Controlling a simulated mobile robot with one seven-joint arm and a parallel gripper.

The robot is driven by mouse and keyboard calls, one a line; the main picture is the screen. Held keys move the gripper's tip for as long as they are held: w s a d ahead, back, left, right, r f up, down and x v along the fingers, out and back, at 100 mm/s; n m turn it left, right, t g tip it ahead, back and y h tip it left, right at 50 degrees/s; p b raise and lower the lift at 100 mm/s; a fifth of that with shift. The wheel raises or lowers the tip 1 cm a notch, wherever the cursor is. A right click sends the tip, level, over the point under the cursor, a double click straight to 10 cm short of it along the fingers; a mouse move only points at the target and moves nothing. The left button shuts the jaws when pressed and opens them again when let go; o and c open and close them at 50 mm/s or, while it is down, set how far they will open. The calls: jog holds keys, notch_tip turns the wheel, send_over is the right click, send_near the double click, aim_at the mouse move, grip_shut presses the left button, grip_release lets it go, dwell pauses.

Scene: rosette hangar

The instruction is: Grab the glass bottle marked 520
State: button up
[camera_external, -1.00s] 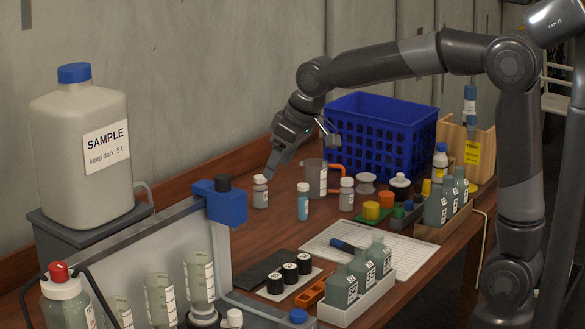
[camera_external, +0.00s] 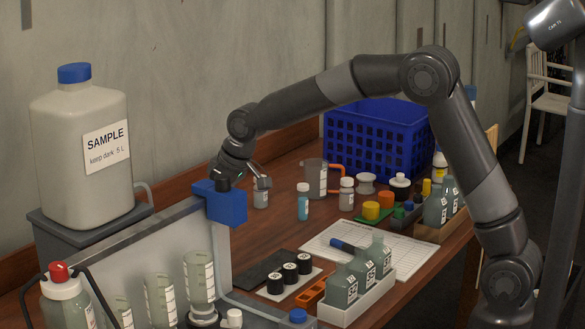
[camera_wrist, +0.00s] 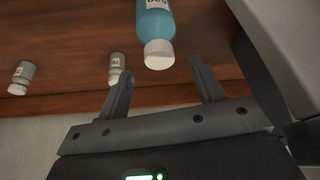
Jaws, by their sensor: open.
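In the wrist view a bottle with blue contents and a white cap (camera_wrist: 156,18) is just beyond my open, empty gripper (camera_wrist: 160,72), its cap near the gap between the fingertips. Its label is upside down and cut off by the top edge; the digits may read 520, but I cannot be sure. In the external view my gripper (camera_external: 246,178) is low behind the blue clamp block, which hides part of it. A small blue bottle with a white cap (camera_external: 303,206) stands to its right; I cannot tell whether it is the same bottle.
A small white-capped vial (camera_external: 261,198) stands close beside my gripper; another (camera_external: 347,196) stands farther right. The blue clamp block (camera_external: 228,207) and grey panel (camera_external: 185,250) stand in front. A beaker (camera_external: 315,180) and blue basket (camera_external: 380,140) are behind to the right.

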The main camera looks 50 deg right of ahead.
jog(key=x, duration=0.5)
jog(key=shift+w+f, duration=0.15)
grip_shut()
dwell(0.5)
